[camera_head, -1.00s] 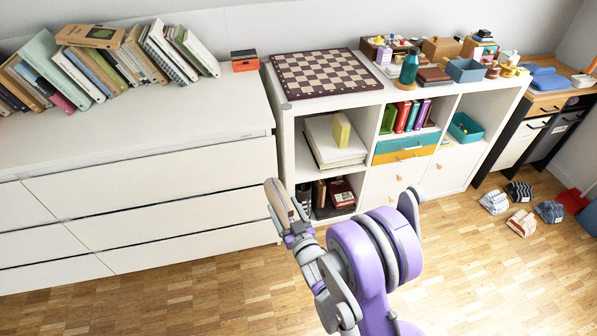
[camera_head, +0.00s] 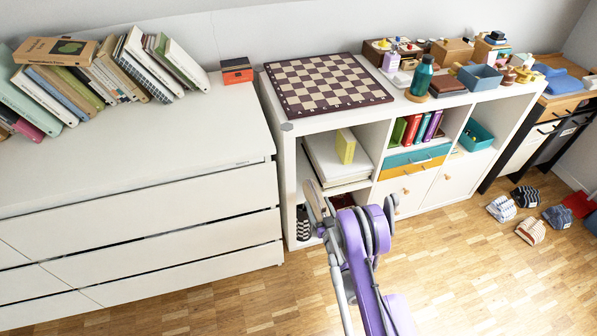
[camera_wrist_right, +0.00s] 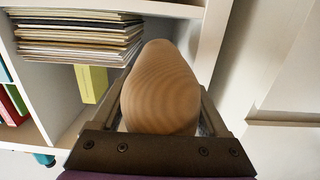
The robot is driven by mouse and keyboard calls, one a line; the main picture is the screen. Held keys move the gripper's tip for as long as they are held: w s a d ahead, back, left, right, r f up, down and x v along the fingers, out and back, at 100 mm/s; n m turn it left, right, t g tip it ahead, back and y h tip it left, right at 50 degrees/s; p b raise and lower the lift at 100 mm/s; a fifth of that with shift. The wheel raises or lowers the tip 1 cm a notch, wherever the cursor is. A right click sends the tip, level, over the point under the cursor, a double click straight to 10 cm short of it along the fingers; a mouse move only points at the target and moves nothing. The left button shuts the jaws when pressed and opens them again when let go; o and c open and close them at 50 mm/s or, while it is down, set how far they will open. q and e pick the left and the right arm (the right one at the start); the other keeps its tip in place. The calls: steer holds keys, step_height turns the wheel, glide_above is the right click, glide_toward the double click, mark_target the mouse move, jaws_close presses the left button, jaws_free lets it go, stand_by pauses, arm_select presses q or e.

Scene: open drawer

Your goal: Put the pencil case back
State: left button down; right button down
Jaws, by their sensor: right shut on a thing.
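My right gripper (camera_head: 316,203) is shut on a rounded, wood-grained object, seemingly the pencil case (camera_wrist_right: 162,88), which fills the space between the fingers in the right wrist view. In the head view the gripper is in front of the left column of the white shelf unit (camera_head: 286,160), near the edge between its upper and lower compartments. The held object is small and partly hidden by the fingers there. My left gripper is not in view.
The upper-left compartment holds a paper stack (camera_head: 330,165) and a yellow box (camera_head: 345,147). Teal (camera_head: 420,155) and orange drawers sit to its right. A white dresser (camera_head: 140,150) stands to the left.

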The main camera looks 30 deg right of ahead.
mark_target(315, 196)
steer(key=w+p, duration=0.2)
steer(key=w+d+p, duration=0.1)
steer(key=shift+w+r, duration=0.35)
steer(key=shift+r, duration=0.05)
steer(key=b+x, duration=0.2)
steer(key=x, duration=1)
steer(key=shift+a, duration=0.15)
steer(key=shift+x, duration=0.9)
steer(key=shift+f+b, duration=0.75)
steer(key=shift+f, duration=0.85)
steer(key=shift+f, duration=0.1)
jaws_free()
